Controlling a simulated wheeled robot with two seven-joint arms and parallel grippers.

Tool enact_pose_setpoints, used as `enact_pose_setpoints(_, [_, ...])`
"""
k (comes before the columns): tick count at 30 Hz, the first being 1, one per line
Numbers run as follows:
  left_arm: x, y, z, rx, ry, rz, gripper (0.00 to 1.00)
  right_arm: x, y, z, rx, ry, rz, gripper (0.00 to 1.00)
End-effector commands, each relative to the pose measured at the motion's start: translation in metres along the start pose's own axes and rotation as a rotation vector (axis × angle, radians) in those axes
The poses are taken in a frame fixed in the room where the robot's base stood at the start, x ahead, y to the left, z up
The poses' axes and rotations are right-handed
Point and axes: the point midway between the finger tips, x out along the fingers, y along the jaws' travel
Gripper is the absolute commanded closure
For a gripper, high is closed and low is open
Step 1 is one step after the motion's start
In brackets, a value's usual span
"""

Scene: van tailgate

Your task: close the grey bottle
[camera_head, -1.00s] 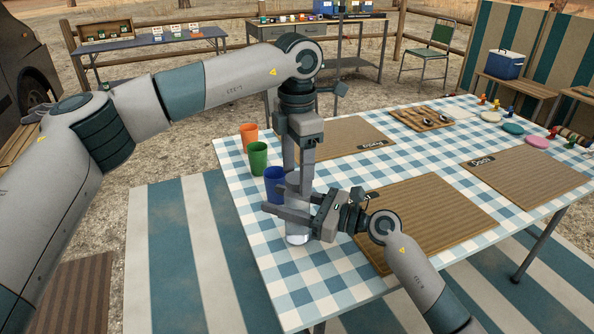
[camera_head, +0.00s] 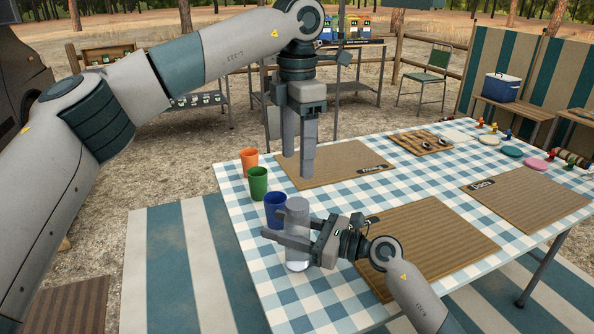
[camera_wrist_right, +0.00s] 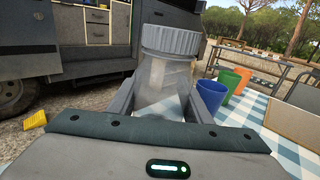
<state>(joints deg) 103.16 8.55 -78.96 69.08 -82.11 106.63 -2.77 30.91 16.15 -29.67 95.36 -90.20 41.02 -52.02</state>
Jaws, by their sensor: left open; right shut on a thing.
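The grey bottle (camera_head: 298,262) stands upright on the checked table (camera_head: 350,285), clear-walled below. A grey ridged cap (camera_wrist_right: 171,40) sits on its top in the right wrist view; whether it is fully tightened I cannot tell. My right gripper (camera_head: 279,226) is shut around the bottle's body; its fingers flank the bottle in the right wrist view.
Blue (camera_head: 275,208), green (camera_head: 258,183) and orange (camera_head: 249,161) cups stand behind and left of the bottle. A brown mat (camera_head: 430,240) lies to the right. A wooden board (camera_head: 422,143) and several small plates and figures are farther back.

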Motion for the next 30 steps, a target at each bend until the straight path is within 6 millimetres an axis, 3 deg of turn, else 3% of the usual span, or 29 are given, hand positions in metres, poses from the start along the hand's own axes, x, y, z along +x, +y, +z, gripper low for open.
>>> enact_pose_setpoints(5, [-0.0116,-0.0003,0.0,0.001,0.001,-0.001,0.4,-0.0001,0.0,-0.0003,0.0,0.0,0.0,1.0])
enact_pose_setpoints(14, [-0.0132,-0.0002,-0.0002,0.001,0.0,-0.001,0.4,0.0,0.0,-0.0002,0.0,0.0,0.0,1.0])
enact_pose_setpoints(15, [-0.0132,-0.0002,-0.0002,0.001,0.0,-0.001,0.4,0.0,0.0,-0.0002,0.0,0.0,0.0,0.48])
enact_pose_setpoints(17, [-0.0131,-0.0002,-0.0002,0.001,0.0,-0.001,0.4,0.0,0.0001,-0.0001,0.0,0.0,0.0,0.34])
enact_pose_setpoints(30, [-0.0125,0.0,-0.0003,0.0,0.0,-0.001,0.4,-0.004,-0.0003,-0.0005,0.0,0.0,-0.001,0.33])
